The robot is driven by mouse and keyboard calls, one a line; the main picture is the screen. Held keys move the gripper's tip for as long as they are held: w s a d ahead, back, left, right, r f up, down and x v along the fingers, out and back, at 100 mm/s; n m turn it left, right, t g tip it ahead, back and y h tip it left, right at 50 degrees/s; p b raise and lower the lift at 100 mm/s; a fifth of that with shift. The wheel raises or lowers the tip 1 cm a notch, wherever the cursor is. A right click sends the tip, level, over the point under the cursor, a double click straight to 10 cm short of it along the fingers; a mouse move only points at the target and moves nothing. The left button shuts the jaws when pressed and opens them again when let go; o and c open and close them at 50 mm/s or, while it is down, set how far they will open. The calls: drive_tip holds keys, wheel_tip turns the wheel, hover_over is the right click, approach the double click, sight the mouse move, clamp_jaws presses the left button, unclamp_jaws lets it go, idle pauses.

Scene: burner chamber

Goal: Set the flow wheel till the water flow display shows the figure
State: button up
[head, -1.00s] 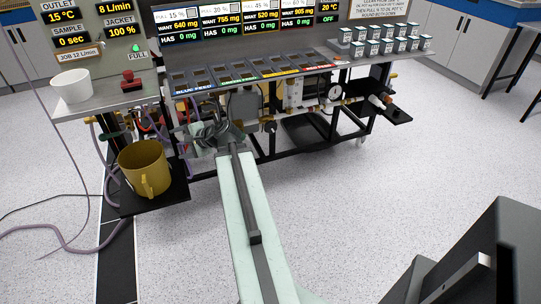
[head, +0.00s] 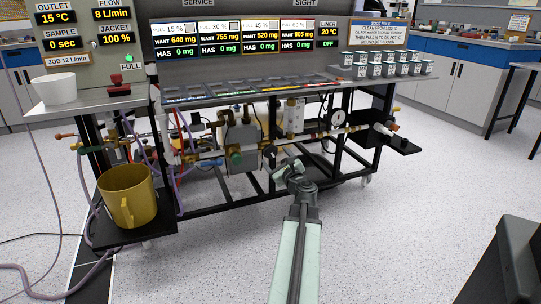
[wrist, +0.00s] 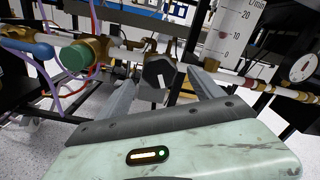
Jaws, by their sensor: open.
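The flow display (head: 112,14) on the upper left panel reads 8 L/min. A job label (head: 74,61) below it reads 12 L/min. A dark, many-sided knob with a white mark (wrist: 158,76) shows in the wrist view on the brass pipework, and a dark round knob (head: 268,151) shows in the head view; it is likely the flow wheel. My gripper (head: 287,168) is open and empty in front of the rig. In the wrist view its fingers stand to either side of the dark knob, which looks farther off; contact cannot be told.
A green knob (wrist: 74,57) sits left of the dark one. A clear flow tube with a scale (wrist: 228,38) and a round gauge (wrist: 303,67) are to the right. A yellow mug (head: 127,196) stands on a low shelf at left.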

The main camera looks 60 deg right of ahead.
sight(271, 153)
drive_tip(key=x, duration=0.5)
drive_tip(key=shift+a, duration=0.1)
